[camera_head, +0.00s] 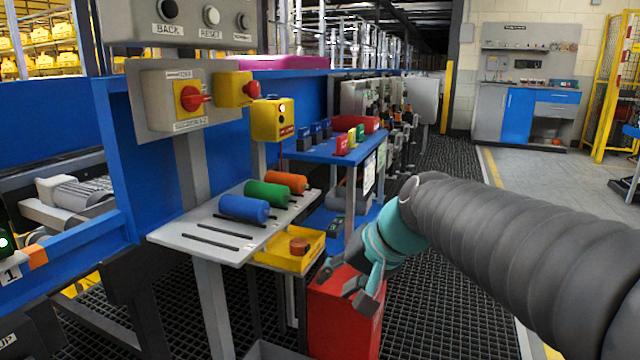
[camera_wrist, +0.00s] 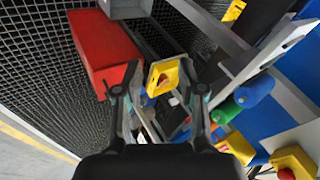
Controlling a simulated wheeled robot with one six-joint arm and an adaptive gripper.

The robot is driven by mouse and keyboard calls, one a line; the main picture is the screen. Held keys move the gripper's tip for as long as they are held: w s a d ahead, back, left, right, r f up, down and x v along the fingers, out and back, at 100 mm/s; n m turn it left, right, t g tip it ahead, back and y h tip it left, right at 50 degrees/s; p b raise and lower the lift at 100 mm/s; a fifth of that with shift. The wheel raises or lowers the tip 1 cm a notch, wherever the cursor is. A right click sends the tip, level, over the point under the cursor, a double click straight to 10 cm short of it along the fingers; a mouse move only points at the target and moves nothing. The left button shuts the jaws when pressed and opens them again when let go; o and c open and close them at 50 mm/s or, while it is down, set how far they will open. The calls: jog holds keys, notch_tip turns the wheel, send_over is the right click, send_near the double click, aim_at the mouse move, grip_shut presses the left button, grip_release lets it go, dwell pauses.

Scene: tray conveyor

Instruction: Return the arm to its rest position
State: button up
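My arm (camera_head: 520,245) reaches in from the right side of the head view, with its grey ribbed sleeve nearest. My gripper (camera_head: 347,283) points down and to the left, above and beside the red box (camera_head: 330,318). In the wrist view my gripper (camera_wrist: 160,72) has its two dark fingers spread apart, with nothing held between them. The yellow tray (camera_head: 308,252) with a brown-orange round piece (camera_head: 299,246) lies beyond the fingers; it also shows between them in the wrist view (camera_wrist: 152,83).
A grey shelf (camera_head: 180,236) holds blue (camera_head: 244,208), green (camera_head: 268,194) and orange (camera_head: 286,181) cylinders left of my gripper. A blue rack (camera_head: 325,150) stands behind. The dark grated aisle (camera_head: 455,180) is clear. A workbench (camera_head: 522,105) stands at the back right.

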jog(key=s+d+f+n+h+p, duration=0.1)
jog(key=s+d+f+h+p, duration=0.1)
jog(key=s+d, duration=0.4)
jog(key=s+d+f+n+h+p, duration=0.1)
jog(key=s+d+f+h+p, duration=0.1)
jog(key=s+d, duration=0.4)
jog(key=s+h, duration=0.1)
jog(key=s, duration=0.3)
jog(key=shift+s+d+f+t+h, duration=0.3)
jog(key=shift+s+d+f+h, duration=0.05)
jog(key=shift+f+h, duration=0.05)
dwell(0.4)
